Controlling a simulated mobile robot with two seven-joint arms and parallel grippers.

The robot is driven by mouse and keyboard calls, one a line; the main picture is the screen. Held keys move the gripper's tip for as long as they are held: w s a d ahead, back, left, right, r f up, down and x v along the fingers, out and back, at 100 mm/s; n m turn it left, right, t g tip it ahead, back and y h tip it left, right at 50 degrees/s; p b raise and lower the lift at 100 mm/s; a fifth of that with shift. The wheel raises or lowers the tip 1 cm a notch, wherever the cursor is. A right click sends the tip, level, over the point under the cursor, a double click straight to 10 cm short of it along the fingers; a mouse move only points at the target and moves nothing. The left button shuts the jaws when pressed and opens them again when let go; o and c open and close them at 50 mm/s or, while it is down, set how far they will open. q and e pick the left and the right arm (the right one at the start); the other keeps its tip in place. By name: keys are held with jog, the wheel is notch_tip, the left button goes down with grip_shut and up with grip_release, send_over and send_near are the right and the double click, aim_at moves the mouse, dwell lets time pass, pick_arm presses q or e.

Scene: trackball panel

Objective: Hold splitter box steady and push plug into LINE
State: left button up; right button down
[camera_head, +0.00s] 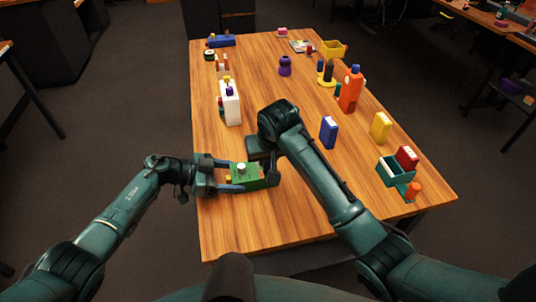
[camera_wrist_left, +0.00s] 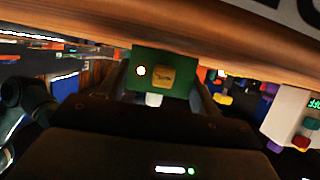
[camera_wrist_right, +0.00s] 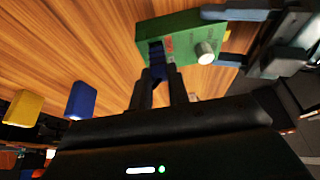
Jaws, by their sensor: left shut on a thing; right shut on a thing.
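The green splitter box (camera_head: 257,183) is near the table's front left, with a pale knob on top. It also shows in the left wrist view (camera_wrist_left: 180,59), with a yellow square and a lit round spot on its face. My left gripper (camera_head: 235,178) is shut on the box, fingers on opposite sides. My right gripper (camera_wrist_right: 162,88) is shut on a dark blue plug (camera_wrist_right: 158,71) at the box's opposite end. The plug's front meets a dark opening in the box (camera_wrist_right: 182,36) beside red lettering; its depth and the label are unclear.
The wooden table (camera_head: 270,222) is clear in front.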

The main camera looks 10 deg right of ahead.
jog(key=shift+f, duration=0.25)
jog(key=c, duration=1.3)
grip_release()
jog(key=shift+o, duration=0.2)
jog(key=v, duration=1.2)
